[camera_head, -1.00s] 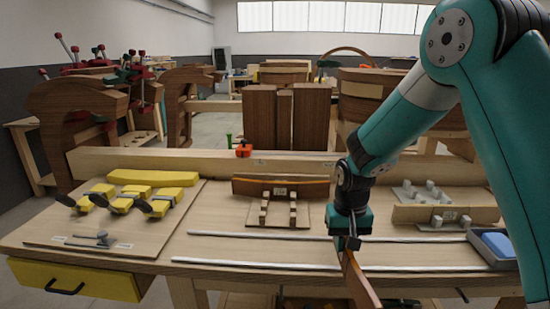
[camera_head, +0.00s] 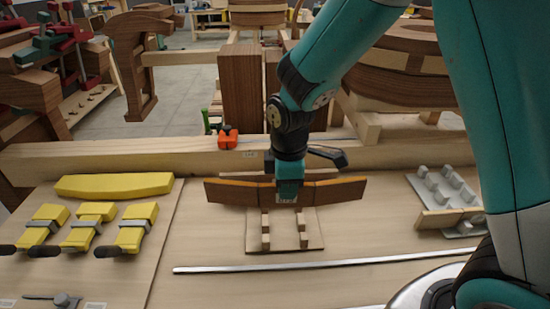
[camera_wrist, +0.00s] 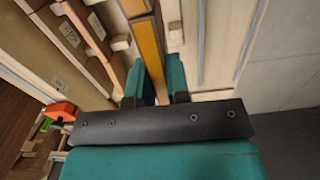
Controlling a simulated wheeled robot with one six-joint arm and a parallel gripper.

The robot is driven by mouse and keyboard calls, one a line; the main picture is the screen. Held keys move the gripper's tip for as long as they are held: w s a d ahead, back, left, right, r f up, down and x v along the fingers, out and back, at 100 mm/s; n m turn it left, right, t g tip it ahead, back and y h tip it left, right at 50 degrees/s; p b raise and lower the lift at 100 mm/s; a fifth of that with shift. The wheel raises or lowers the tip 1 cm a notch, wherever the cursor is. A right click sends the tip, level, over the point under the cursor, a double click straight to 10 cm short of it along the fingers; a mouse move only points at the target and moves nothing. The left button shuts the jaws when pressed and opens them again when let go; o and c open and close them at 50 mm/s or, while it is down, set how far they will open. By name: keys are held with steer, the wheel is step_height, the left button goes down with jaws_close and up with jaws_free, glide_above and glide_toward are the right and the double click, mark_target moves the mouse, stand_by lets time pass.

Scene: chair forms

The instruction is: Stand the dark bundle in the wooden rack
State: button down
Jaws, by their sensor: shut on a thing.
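The dark bundle (camera_head: 232,192) is a long, slightly bent strip of dark brown wood with an orange upper edge. My gripper (camera_head: 289,190) is shut on its middle, and the strip reaches out on both sides. In the wrist view the bundle (camera_wrist: 150,55) runs up between the teal fingers of my gripper (camera_wrist: 158,88). The wooden rack (camera_head: 284,240) is a pale base with short upright pegs, directly below and in front of the bundle. Pale pegs also show beside the bundle in the wrist view. I cannot tell whether the bundle's lower edge touches the rack.
A pale beam (camera_head: 110,152) runs behind, with an orange clamp (camera_head: 228,138) on it. Yellow clamps (camera_head: 90,228) and a yellow curved piece (camera_head: 115,185) lie left. A grey pegged fixture (camera_head: 445,190) stands right. A metal rail (camera_head: 320,264) crosses in front.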

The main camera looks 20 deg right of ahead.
mark_target(285, 205)
steer(key=shift+w+a, duration=0.2)
steer(key=shift+w, duration=0.1)
step_height(285, 205, down, 6)
steer(key=b, duration=0.5)
steer(key=shift+d+f+b, duration=0.1)
steer(key=shift+b, duration=0.2)
steer(key=shift+f+b, duration=2)
steer(key=shift+f, duration=1)
steer(key=shift+f, duration=0.25)
steer(key=c, duration=1)
jaws_free()
steer(key=shift+s, duration=0.1)
steer(key=shift+r, duration=0.1)
step_height(285, 205, up, 17)
steer(key=shift+r+b, duration=0.15)
steer(key=shift+b, duration=0.85)
steer(key=s+a+m+y, duration=0.1)
steer(key=s+m, duration=0.1)
steer(key=s, duration=0.4)
steer(key=s+a+m+y, duration=0.1)
steer(key=s+a+m, duration=0.1)
steer(key=s, duration=0.4)
steer(key=s+a+f+m+y, duration=0.1)
steer(key=s+m+y, duration=0.1)
steer(key=s, duration=0.4)
steer(key=shift+s+a+m, duration=0.25)
steer(key=shift+a+m, duration=0.05)
steer(key=shift+m, duration=0.2)
